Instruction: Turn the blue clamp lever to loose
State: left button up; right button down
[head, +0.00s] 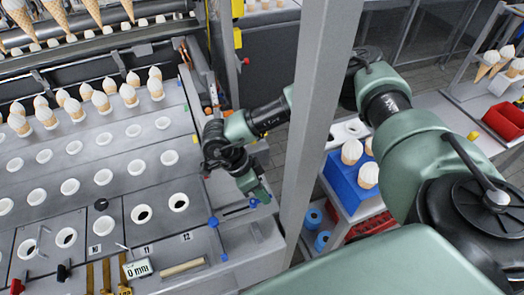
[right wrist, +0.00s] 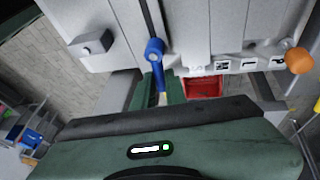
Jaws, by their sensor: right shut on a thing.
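The blue clamp lever (right wrist: 154,54) shows in the right wrist view, with its round hub against the grey machine and its arm reaching down between my fingers. My right gripper (right wrist: 160,92) is shut on the lower end of this lever. In the head view my right gripper (head: 261,193) is at the right front edge of the machine, pointing down. A small blue part (head: 254,203) shows beside its fingertips; most of the lever is hidden there. My left gripper is in neither view.
Another blue knob (head: 213,222) sits on the machine deck. An orange knob (right wrist: 299,60) shows in the right wrist view.

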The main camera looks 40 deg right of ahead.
jog(key=m+b, duration=0.1)
jog(key=m, duration=0.1)
jog(key=m+g+y, duration=0.1)
jog(key=shift+s+a+m+b, duration=0.15)
jog(key=shift+s+m+b, duration=0.2)
jog(key=shift+m, duration=0.05)
jog(key=m, duration=0.1)
jog(key=m+y+b, duration=0.1)
jog(key=m, duration=0.1)
jog(key=s+m+y, duration=0.1)
jog(key=shift+a+m+g, duration=0.3)
jog(key=shift+a, duration=0.05)
jog(key=m+y, duration=0.1)
jog(key=m, duration=0.1)
jog(key=a+m+y+b, duration=0.1)
jog(key=m, duration=0.1)
jog(key=shift+s+r, duration=0.1)
jog(key=shift+s, duration=0.1)
jog(key=shift+a+m+t+y, duration=0.2)
jog(key=shift+m+y, duration=0.15)
jog(key=shift+m, duration=0.5)
jog(key=shift+a+m+t+y, duration=0.2)
jog(key=shift+m+y, duration=0.15)
jog(key=shift+m, duration=0.5)
jog(key=shift+r, duration=0.1)
jog(key=c, duration=1.7)
grip_release()
